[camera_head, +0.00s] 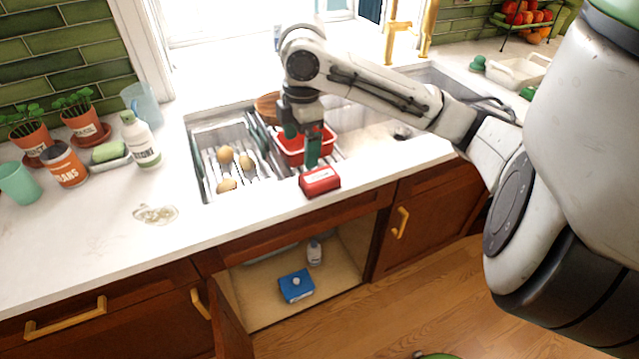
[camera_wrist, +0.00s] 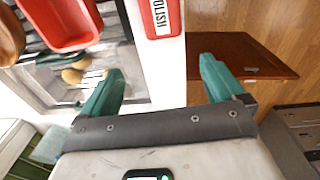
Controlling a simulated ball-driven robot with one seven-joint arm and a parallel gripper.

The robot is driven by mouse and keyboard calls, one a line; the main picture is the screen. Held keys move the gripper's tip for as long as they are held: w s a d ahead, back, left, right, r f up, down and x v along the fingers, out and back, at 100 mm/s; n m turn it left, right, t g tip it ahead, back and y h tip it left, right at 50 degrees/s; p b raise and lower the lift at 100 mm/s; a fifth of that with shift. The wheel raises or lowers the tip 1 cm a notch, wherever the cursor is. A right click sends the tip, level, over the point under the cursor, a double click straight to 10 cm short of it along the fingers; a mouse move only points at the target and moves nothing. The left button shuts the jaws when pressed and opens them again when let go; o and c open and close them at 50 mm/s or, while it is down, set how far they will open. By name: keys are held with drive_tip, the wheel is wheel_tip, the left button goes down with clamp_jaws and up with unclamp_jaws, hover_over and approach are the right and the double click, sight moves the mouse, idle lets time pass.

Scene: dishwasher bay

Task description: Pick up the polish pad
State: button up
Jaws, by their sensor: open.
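The polish pad is a small red block with a white label (camera_head: 320,181). It lies on the counter at the front edge of the sink. In the wrist view the polish pad (camera_wrist: 161,18) is cut off at the top edge, and part of the word "POLISH" reads on its side. My gripper (camera_head: 312,152) hangs just above and behind the pad in the head view. In the wrist view the green fingers of my gripper (camera_wrist: 162,80) are spread wide with nothing between them. The pad is beyond the fingertips, not between them.
A red tub (camera_head: 293,150) and a rack (camera_head: 235,165) with several potatoes are in the sink behind. Below, an open cabinet holds a blue box (camera_head: 296,286) and a small bottle (camera_head: 314,252). The counter front is clear.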

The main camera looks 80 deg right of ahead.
drive_tip(key=s+d+f, duration=0.1)
drive_tip(key=s, duration=0.2)
hover_over(316, 177)
drive_tip(key=shift+g, duration=0.4)
drive_tip(key=f, duration=0.4)
drive_tip(key=shift+s+a+f, duration=0.1)
drive_tip(key=shift+a+f, duration=0.15)
drive_tip(key=shift+a, duration=0.05)
drive_tip(key=shift+d+f+p, duration=0.15)
drive_tip(key=shift+f+p, duration=0.1)
drive_tip(key=shift+f, duration=1.25)
drive_tip(key=shift+d+f+p, duration=0.15)
drive_tip(key=shift+f+p, duration=0.05)
drive_tip(key=shift+f, duration=1.25)
drive_tip(key=c, duration=1)
drive_tip(key=shift+c, duration=0.2)
